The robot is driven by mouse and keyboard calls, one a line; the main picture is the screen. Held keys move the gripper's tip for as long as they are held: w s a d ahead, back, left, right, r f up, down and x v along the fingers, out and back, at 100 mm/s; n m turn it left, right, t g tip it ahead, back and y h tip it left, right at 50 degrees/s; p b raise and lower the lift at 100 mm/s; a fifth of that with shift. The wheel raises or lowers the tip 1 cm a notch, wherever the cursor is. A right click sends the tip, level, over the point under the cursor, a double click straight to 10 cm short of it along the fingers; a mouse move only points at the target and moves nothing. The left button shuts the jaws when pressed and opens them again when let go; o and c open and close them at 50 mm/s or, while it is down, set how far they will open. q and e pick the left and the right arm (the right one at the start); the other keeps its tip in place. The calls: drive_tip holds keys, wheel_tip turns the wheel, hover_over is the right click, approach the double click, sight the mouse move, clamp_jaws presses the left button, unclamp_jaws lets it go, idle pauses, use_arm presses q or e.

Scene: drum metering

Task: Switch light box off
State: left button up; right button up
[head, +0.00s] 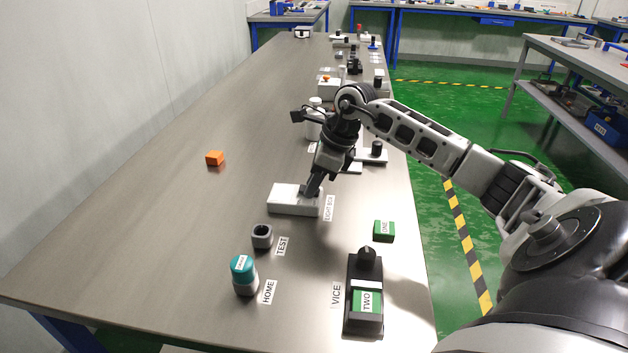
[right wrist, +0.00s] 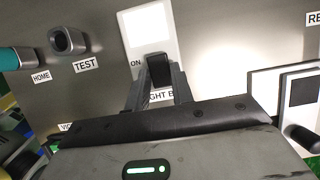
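The light box (head: 290,199) is a white, flat box on the table, beside its "LIGHT BOX" label (head: 329,207). In the right wrist view the box (right wrist: 136,33) has a pale panel on top and "ON" printed by a black switch (right wrist: 158,70). My right gripper (head: 311,190) reaches down to the right end of the box. In the wrist view its fingers (right wrist: 160,78) are on both sides of the switch and appear to touch it. The fingers partly hide the switch and label. My left gripper is not in view.
A grey socket (head: 262,236), a teal-capped jar (head: 243,275), a green block (head: 384,230) and a black vice (head: 365,300) stand nearer. An orange block (head: 214,158) lies left. More fixtures line the table's far right edge; the table's left middle is clear.

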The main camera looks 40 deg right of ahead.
drive_tip(key=shift+c, duration=1.2)
drive_tip(key=shift+w+a+r+p, duration=0.1)
drive_tip(key=shift+r+p, duration=0.3)
drive_tip(key=shift+p, duration=0.45)
drive_tip(key=shift+w+r+g+h+p, duration=0.1)
drive_tip(key=shift+g+h+p, duration=0.3)
drive_tip(key=shift+g+p, duration=0.15)
drive_tip(key=shift+w+a+g+h+p, duration=0.15)
drive_tip(key=shift+g+h+p, duration=0.15)
drive_tip(key=shift+p, duration=0.2)
drive_tip(key=shift+f+g+h+p, duration=0.2)
drive_tip(key=shift+g+h+p, duration=0.2)
drive_tip(key=shift+g, duration=0.05)
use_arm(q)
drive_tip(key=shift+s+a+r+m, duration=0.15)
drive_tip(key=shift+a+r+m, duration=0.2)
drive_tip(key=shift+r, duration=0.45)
use_arm(e)
drive_tip(key=shift+f, duration=0.15)
drive_tip(key=o, duration=1)
